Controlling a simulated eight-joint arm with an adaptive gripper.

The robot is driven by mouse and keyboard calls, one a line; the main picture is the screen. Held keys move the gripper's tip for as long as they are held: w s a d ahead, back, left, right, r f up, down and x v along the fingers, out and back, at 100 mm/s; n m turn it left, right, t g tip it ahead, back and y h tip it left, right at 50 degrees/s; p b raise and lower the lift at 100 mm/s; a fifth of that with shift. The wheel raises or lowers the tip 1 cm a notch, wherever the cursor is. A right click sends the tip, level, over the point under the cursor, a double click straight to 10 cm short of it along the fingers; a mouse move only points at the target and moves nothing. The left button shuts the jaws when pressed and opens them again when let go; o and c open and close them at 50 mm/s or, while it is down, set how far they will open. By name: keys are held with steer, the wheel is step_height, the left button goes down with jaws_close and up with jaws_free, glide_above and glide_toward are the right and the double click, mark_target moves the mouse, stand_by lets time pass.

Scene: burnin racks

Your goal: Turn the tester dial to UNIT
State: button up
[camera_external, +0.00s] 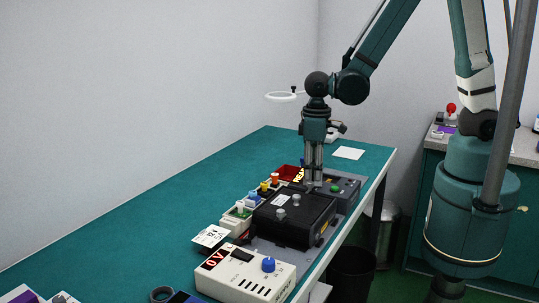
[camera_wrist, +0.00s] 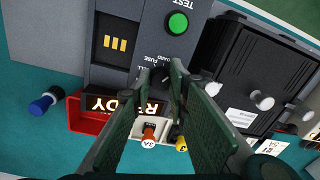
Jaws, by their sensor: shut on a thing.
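The tester is a dark grey box (camera_external: 350,184) near the far end of the bench; in the wrist view its top (camera_wrist: 105,76) fills the upper middle. It has a green TEST button (camera_wrist: 178,23) and a display reading READY (camera_wrist: 112,104). Labels CELL, FUSE and one ending in OARD show around the fingertips. My gripper (camera_external: 313,184) points straight down onto the tester top.
A black box (camera_external: 292,217) with light knobs stands close in front of the tester. A red bin (camera_external: 289,172) and several coloured-top parts stand beside them.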

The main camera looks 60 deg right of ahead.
steer(key=shift+m, duration=0.5)
steer(key=o, duration=0.9)
steer(key=shift+r, duration=0.2)
steer(key=shift+d+r, duration=0.15)
steer(key=shift+r, duration=2.75)
steer(key=shift+d+r, duration=0.1)
steer(key=shift+r, duration=2.8)
steer(key=shift+d, duration=0.15)
